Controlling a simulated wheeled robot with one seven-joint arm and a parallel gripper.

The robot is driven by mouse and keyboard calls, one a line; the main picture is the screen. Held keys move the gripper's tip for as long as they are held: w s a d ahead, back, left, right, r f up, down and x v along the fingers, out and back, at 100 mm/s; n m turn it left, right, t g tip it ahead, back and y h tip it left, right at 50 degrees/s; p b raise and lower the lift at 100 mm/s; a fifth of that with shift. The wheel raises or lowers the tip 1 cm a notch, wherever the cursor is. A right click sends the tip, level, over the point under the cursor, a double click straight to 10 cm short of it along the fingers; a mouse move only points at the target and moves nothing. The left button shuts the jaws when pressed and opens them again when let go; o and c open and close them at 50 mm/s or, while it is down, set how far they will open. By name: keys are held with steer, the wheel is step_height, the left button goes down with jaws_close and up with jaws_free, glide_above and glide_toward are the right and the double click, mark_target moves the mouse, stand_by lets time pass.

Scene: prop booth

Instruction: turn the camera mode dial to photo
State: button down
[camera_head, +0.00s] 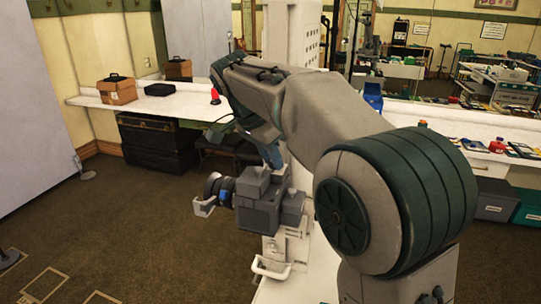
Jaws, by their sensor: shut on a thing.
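The camera (262,213) is a blocky grey body with a dark round lens (213,186) on its left side, standing in front of a white column. My gripper (272,160) reaches down from the upper left onto the top of the camera, with a dark teal finger touching or nearly touching it. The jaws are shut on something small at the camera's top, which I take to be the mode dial. The dial and its markings are hidden by the fingers and too small to read.
A white counter (90,101) runs along the back, with brown boxes (117,92) and a red item (214,96). A white support column (293,35) rises close behind my gripper. A pale handle (272,271) sticks out below the camera. Open floor lies at left.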

steer(key=c, duration=1.2)
jaws_free()
steer(key=shift+c, duration=0.2)
steer(key=v, duration=1.4)
steer(key=shift+p, duration=0.4)
steer(key=s+d+f+n+y, duration=0.2)
steer(key=s+d+f+n, duration=0.5)
steer(key=s+d+f, duration=0.3)
steer(key=s+d+f+n+y, duration=0.1)
steer(key=s+d+f+n, duration=0.1)
steer(key=s+f, duration=0.3)
steer(key=s+d+f+n+t+y+b, duration=0.1)
steer(key=s+f, duration=0.5)
steer(key=f, duration=0.6)
steer(key=d+n, duration=0.1)
steer(key=d, duration=0.1)
steer(key=shift+s+d, duration=0.25)
steer(key=shift+d, duration=0.05)
